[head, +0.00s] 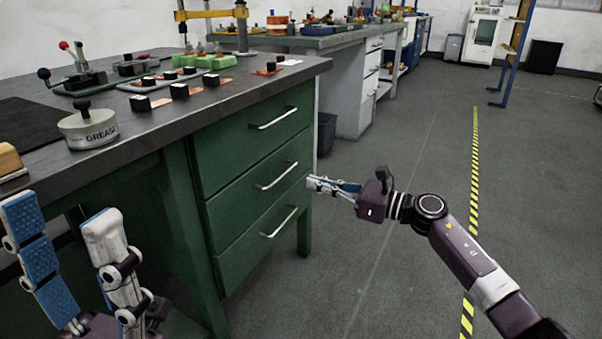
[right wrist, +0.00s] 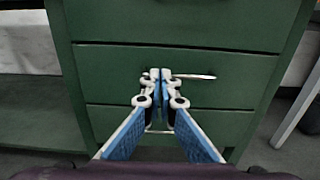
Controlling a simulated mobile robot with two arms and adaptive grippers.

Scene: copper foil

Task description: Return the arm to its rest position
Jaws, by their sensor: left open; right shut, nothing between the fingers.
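My right arm reaches in from the lower right of the head view. Its gripper (head: 333,186) is shut and empty, in front of the green drawer cabinet's right side. In the right wrist view the fingertips (right wrist: 165,76) meet in front of the cabinet's drawer fronts (right wrist: 110,70), close to a drawer handle (right wrist: 195,76) in the picture. I cannot tell whether they touch it. My left gripper (head: 62,225) is open and empty at the lower left of the head view, beside the workbench's front edge.
The green workbench (head: 160,130) carries a grease tin (head: 88,125), small black blocks on copper-coloured pieces (head: 180,90), green items (head: 204,61) and a lever tool (head: 78,75). All three drawers look shut. Open grey floor (head: 400,140) lies to the right, with a yellow-black stripe (head: 474,170).

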